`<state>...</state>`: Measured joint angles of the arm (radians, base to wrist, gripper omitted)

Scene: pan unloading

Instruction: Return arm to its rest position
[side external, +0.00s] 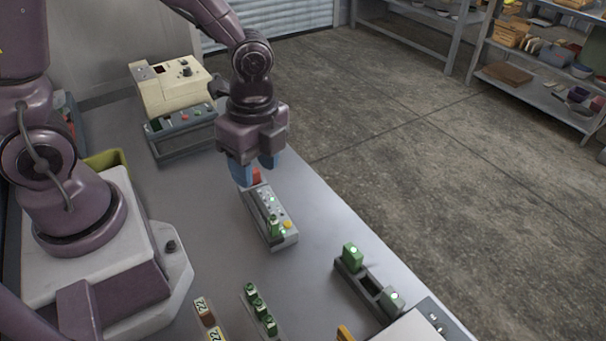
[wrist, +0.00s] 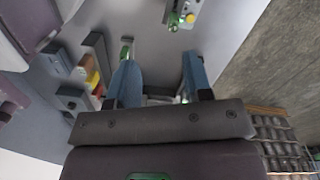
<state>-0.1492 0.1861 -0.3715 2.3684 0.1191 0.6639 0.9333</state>
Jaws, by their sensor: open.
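My gripper (side external: 257,172) is above the far part of the grey table (side external: 205,215), over the far end of a small grey panel (side external: 283,237) with lit buttons and a green piece on it. A red part shows between or just behind its blue fingers in the side view; I cannot tell if they touch it. In the wrist view the two blue fingers (wrist: 158,75) are spread apart, with nothing visibly held between them.
A cream control box (side external: 168,88) stands at the back left. A grey holder with green blocks (side external: 368,282) is near the right edge. A rack of green pieces (side external: 259,309) and yellow-labelled blocks (side external: 207,318) are at the front. Shelves (side external: 540,95) stand beyond the floor.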

